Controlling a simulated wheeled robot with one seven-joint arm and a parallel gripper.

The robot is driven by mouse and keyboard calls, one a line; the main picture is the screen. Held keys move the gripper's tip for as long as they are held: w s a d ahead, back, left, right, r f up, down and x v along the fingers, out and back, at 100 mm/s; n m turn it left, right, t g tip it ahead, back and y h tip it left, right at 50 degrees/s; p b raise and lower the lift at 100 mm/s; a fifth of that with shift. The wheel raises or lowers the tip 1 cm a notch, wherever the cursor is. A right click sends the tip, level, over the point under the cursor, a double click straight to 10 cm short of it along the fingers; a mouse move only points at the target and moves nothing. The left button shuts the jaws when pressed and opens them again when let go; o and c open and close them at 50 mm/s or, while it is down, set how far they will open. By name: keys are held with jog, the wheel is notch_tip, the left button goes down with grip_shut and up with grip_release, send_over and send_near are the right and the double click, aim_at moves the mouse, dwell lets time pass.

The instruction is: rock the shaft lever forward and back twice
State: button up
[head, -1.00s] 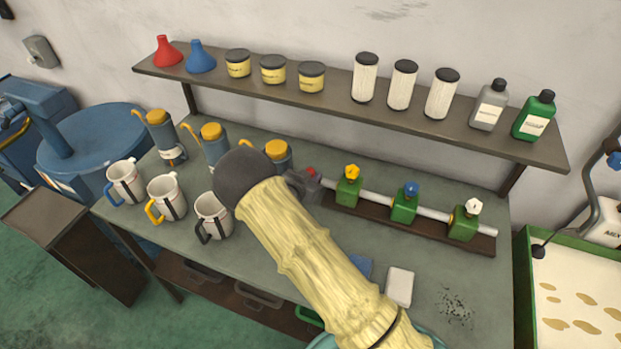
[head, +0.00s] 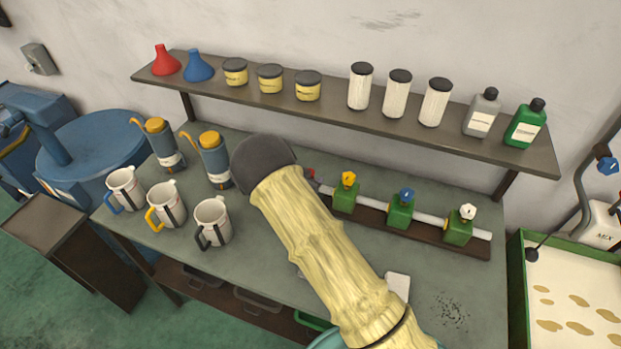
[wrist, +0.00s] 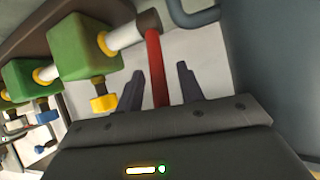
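The shaft lever is a red bar (wrist: 154,66) in the wrist view, hanging from the dark end of a light shaft (wrist: 127,36). My gripper (wrist: 160,72) is open, with its two dark fingers on either side of the lever. Gaps show between the lever and both fingers, so I see no grip on it. In the head view only a small red part of the lever (head: 310,174) shows beside the dark end of my arm. My arm hides my gripper there.
Green valve blocks with yellow (head: 347,180), blue (head: 405,195) and white knobs (head: 467,212) line the pipe to the right. Mugs (head: 166,205) and oil cans (head: 213,160) stand to the left. A shelf (head: 440,136) runs above the bench.

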jog(key=b+v, duration=0.3)
jog(key=v, duration=1.4)
jog(key=shift+s+b, duration=0.25)
jog(key=shift+b, duration=0.15)
jog(key=shift+r, duration=0.1)
jog(key=c, duration=0.5)
jog(key=shift+f+n, duration=0.35)
jog(key=shift+n, duration=0.35)
grip_shut()
jog(key=s+d+f+m+t+y, duration=0.1)
jog(key=d+f+m, duration=0.1)
jog(key=m, duration=1.4)
jog(key=s+d+f+m+t+y, duration=0.1)
jog(key=s+d+f+m+y, duration=0.1)
jog(key=m, duration=1.4)
jog(key=shift+s+f+t, duration=0.3)
jog(key=shift+f+t, duration=0.1)
jog(key=shift+f, duration=0.3)
